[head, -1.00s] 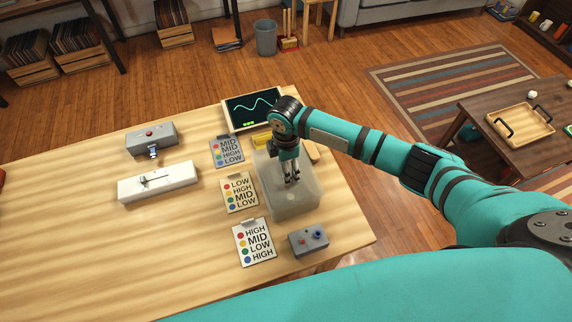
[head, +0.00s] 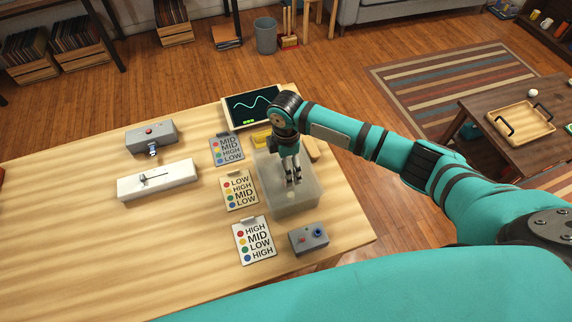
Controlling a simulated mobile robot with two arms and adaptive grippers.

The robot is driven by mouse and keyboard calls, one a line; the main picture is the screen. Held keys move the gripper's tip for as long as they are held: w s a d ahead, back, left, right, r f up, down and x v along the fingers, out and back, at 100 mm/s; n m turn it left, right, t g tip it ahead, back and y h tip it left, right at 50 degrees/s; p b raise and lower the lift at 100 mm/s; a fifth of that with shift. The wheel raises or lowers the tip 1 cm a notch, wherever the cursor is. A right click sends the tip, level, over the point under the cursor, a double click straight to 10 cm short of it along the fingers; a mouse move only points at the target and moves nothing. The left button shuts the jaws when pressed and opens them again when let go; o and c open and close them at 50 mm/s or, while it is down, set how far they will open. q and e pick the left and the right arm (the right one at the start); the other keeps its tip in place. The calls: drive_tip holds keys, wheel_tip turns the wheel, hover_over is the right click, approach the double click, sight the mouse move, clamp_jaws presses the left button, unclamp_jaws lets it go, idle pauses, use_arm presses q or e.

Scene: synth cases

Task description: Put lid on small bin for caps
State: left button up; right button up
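A translucent grey box (head: 292,205) stands at the right end of the wooden table; I cannot tell whether it is the small bin for caps or whether a lid is on it. A small pale spot shows in or on it. My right gripper (head: 294,180) points down over the box, with its fingers in front of the box's middle. The fingers look close together, and I cannot tell whether they hold anything. No separate lid can be made out. My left gripper is not in view.
Label cards (head: 240,190) stand in a row left of the box. A yellow object (head: 261,138) and a screen (head: 254,106) are behind it. A grey knob box (head: 309,239) is in front. A white slider case (head: 158,180) and grey button box (head: 151,138) are farther left. The table's left front is clear.

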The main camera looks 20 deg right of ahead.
wheel_tip(320, 180, up, 10)
drive_tip(key=shift+r, duration=0.25)
idle(0.6)
